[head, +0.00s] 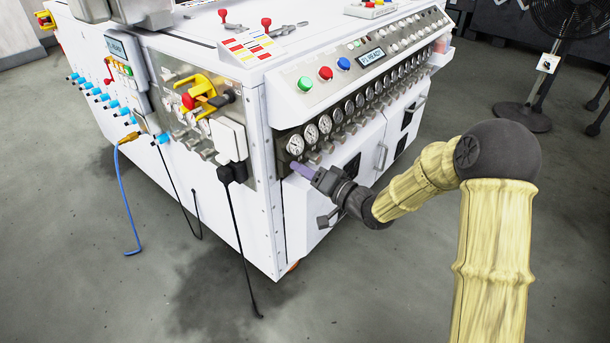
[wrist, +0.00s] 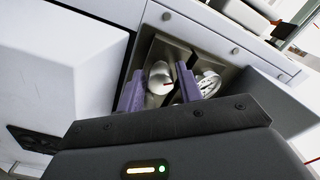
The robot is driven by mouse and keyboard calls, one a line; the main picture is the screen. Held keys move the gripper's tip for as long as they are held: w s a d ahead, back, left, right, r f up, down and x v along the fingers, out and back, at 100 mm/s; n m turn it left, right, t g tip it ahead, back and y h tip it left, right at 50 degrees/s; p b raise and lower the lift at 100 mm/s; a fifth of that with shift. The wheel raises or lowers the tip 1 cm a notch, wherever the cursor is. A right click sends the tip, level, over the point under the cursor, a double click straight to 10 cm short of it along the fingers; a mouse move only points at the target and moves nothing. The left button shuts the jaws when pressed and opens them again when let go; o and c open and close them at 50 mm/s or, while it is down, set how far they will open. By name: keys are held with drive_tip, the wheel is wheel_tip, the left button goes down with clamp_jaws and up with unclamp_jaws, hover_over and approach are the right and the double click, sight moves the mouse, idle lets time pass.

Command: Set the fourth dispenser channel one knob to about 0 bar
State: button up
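My gripper (head: 300,169) has purple fingers and is at the near end of the dispenser row on the white cart, just below the nearest round gauge (head: 296,145). In the wrist view, the two fingers (wrist: 160,92) stand apart. A pale rounded part with a thin red mark (wrist: 160,78) shows between them; I cannot tell whether it is a knob or a gauge face, or whether the fingers touch it. A white gauge (wrist: 208,83) shows right of the right finger. Several grey knobs (head: 314,158) sit below the gauges. Channel labels and pressure readings are too small to read.
The cart's front panel carries green (head: 305,83), red (head: 326,73) and blue (head: 343,63) buttons above the gauges. White cabinet doors with a handle (head: 381,156) lie below. A fan stand (head: 522,116) is at the far right. The floor beside the cart is open.

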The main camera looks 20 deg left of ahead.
drive_tip(key=c, duration=0.7)
drive_tip(key=shift+n, duration=0.5)
drive_tip(key=shift+d+f+n+b, duration=0.1)
drive_tip(key=shift+n+b, duration=1.25)
drive_tip(key=shift+n, duration=3.35)
drive_tip(key=shift+f+n+b, duration=0.1)
drive_tip(key=shift+n+b, duration=1.2)
drive_tip(key=shift+n, duration=3.4)
